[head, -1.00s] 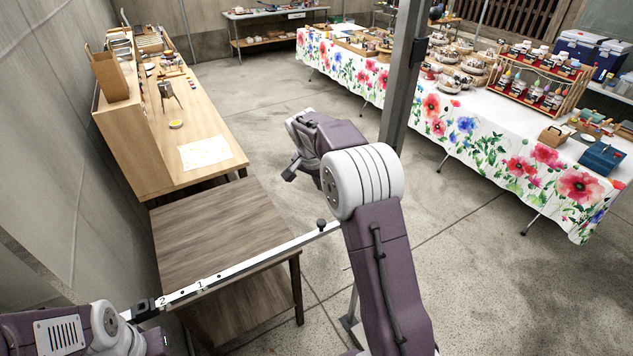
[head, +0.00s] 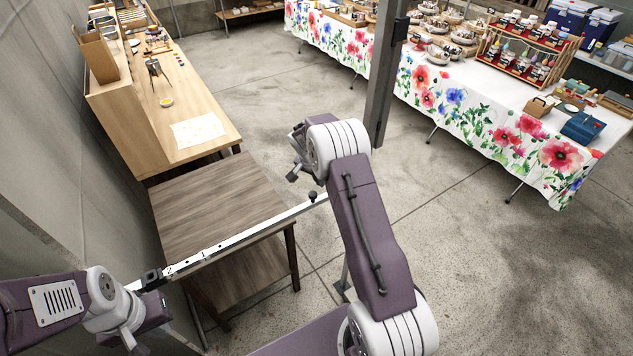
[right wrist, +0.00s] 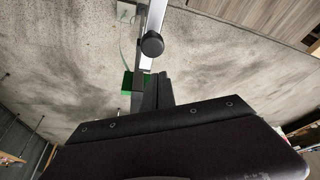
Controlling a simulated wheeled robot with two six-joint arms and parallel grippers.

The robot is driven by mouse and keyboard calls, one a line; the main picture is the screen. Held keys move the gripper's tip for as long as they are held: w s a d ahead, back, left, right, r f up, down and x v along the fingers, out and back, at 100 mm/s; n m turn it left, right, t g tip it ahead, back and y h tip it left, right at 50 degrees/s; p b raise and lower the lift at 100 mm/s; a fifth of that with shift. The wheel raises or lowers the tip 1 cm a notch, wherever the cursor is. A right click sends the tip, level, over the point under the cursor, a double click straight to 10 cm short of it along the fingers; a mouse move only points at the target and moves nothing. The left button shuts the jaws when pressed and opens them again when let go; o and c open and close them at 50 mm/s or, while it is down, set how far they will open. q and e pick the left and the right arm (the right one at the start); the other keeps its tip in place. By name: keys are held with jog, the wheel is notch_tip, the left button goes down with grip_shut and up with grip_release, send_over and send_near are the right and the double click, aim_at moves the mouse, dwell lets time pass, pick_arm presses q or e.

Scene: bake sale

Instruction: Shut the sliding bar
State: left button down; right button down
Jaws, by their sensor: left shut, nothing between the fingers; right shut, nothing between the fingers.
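The sliding bar (head: 235,238) is a long pale metal rail marked 2 and 1. It runs from a black bracket (head: 152,276) at the left across the front of the brown table. A black knob (head: 312,196) stands near its right end; my right arm hides what lies past it. My right gripper (head: 293,175) is shut and empty, just above and left of the knob in the head view. In the right wrist view, the knob (right wrist: 152,44) and bar (right wrist: 157,18) are beyond the dark fingers (right wrist: 148,90). My left gripper (head: 140,348) is shut, low at the left, below the bracket.
A brown table (head: 210,205) stands behind the bar, with a wooden counter (head: 190,105) beyond it. A dark upright post (head: 385,80) rises at the right. A flower-cloth table (head: 450,110) with goods stands further right. Open concrete floor lies between.

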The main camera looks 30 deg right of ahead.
jog(key=shift+s+a+f, duration=0.1)
jog(key=shift+s+a, duration=0.15)
jog(key=shift+a, duration=0.3)
jog(key=shift+s+a+f, duration=0.1)
jog(key=shift+s+a, duration=0.1)
jog(key=shift+a, duration=0.3)
jog(key=a+b, duration=0.1)
jog(key=a, duration=0.1)
jog(key=a+b, duration=0.2)
jog(key=a+f+b, duration=0.1)
jog(key=a, duration=0.2)
jog(key=shift+s+a+b, duration=0.1)
jog(key=shift+s+b, duration=0.15)
jog(key=shift+b, duration=0.05)
jog(key=a+b, duration=0.1)
jog(key=a, duration=0.3)
jog(key=a+b, duration=0.1)
jog(key=a, duration=0.3)
jog(key=s+a+r+b, duration=0.1)
jog(key=a, duration=0.4)
jog(key=shift+s, duration=0.1)
jog(key=shift+a, duration=0.1)
